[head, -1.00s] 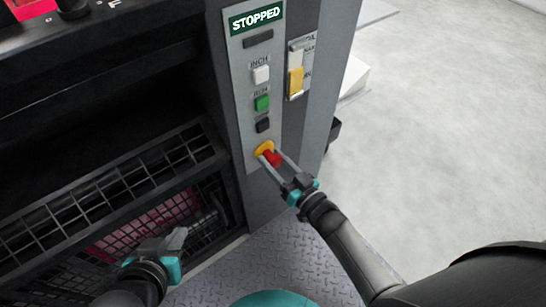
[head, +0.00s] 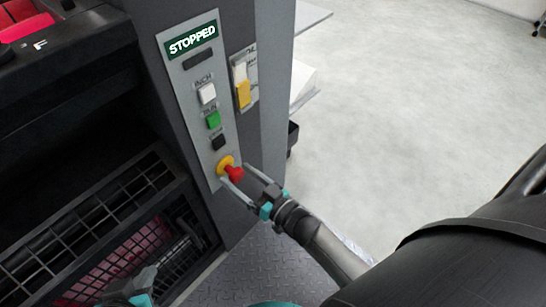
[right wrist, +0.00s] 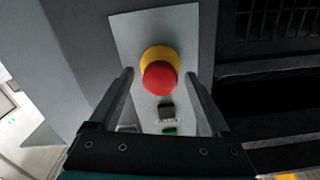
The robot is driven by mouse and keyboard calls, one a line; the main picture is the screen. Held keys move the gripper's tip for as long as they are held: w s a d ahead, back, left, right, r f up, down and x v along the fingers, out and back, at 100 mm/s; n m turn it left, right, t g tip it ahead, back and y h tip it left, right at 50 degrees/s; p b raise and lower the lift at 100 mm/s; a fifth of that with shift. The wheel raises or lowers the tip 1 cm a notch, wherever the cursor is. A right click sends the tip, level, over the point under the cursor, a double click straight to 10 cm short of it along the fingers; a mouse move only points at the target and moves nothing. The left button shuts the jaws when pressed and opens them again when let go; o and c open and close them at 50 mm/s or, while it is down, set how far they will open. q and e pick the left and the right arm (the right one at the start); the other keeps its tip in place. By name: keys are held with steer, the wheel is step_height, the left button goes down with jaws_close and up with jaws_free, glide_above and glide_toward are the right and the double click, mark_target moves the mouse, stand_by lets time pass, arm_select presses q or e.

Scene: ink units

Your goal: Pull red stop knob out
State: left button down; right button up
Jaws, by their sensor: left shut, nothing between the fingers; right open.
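The red stop knob (head: 236,174) sits in a yellow collar (head: 224,163) at the bottom of a light grey button panel. It also shows in the right wrist view (right wrist: 159,79), with its yellow collar (right wrist: 160,54) behind it. My right gripper (head: 234,175) is open, its fingers on either side of the knob. In the right wrist view (right wrist: 160,77) there are visible gaps between the knob and both fingers. My left gripper (head: 139,284) is shut and empty at the bottom edge, low and away from the panel, partly cut off.
Above the knob are a black button (head: 218,142), a green button (head: 213,120), a white button (head: 207,93) and a lit STOPPED display (head: 191,40). A yellow switch (head: 243,94) is to the right. A black mesh guard (head: 85,225) is at left. Open floor lies right.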

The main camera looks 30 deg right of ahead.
steer(key=shift+s+d+r, duration=0.1)
steer(key=shift+s+d, duration=0.1)
steer(key=shift+s, duration=0.25)
arm_select(q)
steer(key=s+a+f+g+y+p, duration=0.1)
steer(key=s+a+f+g+p, duration=0.2)
steer(key=f+g+p, duration=0.1)
steer(key=shift+s+a+n+y, duration=0.25)
steer(key=shift+a+n+y, duration=0.05)
steer(key=shift+a+y, duration=0.1)
arm_select(e)
steer(key=v, duration=1.3)
arm_select(q)
steer(key=shift+r, duration=0.1)
arm_select(e)
steer(key=shift+s, duration=0.1)
